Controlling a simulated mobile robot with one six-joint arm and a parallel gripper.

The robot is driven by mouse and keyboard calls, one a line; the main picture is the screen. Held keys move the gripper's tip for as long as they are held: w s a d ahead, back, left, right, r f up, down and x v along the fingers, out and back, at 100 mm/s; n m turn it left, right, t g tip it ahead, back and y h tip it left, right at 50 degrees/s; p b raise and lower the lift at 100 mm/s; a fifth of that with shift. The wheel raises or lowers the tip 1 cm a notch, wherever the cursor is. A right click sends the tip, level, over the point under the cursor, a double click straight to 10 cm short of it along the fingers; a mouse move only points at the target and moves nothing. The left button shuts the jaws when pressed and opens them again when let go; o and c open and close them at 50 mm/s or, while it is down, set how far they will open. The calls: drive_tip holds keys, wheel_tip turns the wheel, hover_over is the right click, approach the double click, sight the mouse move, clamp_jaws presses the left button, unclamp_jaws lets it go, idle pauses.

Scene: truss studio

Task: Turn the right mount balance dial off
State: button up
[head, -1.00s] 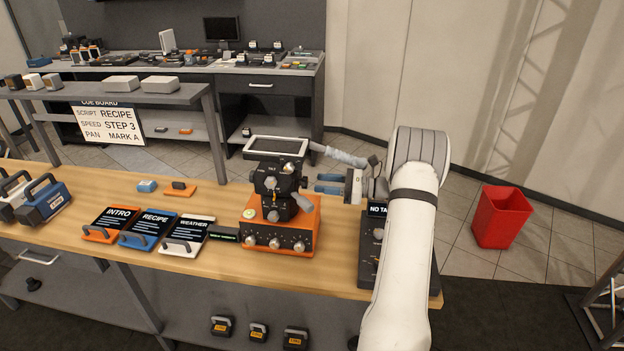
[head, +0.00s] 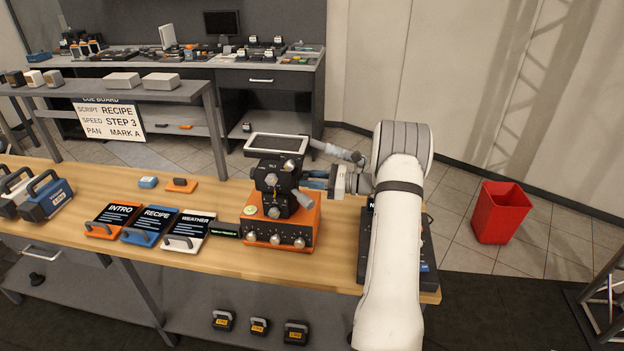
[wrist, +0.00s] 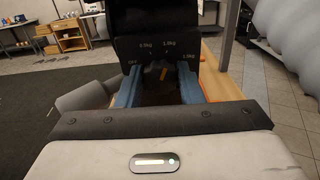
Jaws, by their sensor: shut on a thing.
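The black mount (head: 275,183) stands on an orange base (head: 268,228) with knobs on its front and a tilted screen (head: 276,144) on top. In the wrist view a dark panel (wrist: 155,28) carries the marks OFF, 0.5kg, 1.0kg and 1.5kg. In the head view my gripper (head: 316,180) reaches the mount's right side, and the dial is hidden there.
Three cards, INTRO (head: 112,220), RECIPE (head: 151,227) and WEATHER (head: 189,231), lie left of the base. A handle (head: 301,197) juts from the mount below my gripper. A dark control box (head: 428,262) lies under my arm. A red bin (head: 500,212) stands right.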

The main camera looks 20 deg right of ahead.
drive_tip(key=shift+f+b, duration=0.1)
drive_tip(key=shift+b, duration=0.4)
drive_tip(key=shift+c, duration=0.2)
drive_tip(key=n+b, duration=0.6)
drive_tip(key=b, duration=0.2)
drive_tip(key=n+b, duration=0.6)
drive_tip(key=b, duration=0.3)
drive_tip(key=n+b, duration=0.5)
drive_tip(key=b, duration=0.4)
drive_tip(key=shift+s+a+f+n, duration=0.1)
drive_tip(key=shift+s+f+n, duration=0.15)
drive_tip(key=shift+n, duration=0.15)
drive_tip(key=shift+r, duration=0.1)
drive_tip(key=o, duration=0.7)
drive_tip(key=v, duration=0.7)
drive_tip(key=shift+s+d, duration=0.25)
drive_tip(key=shift+d, duration=0.1)
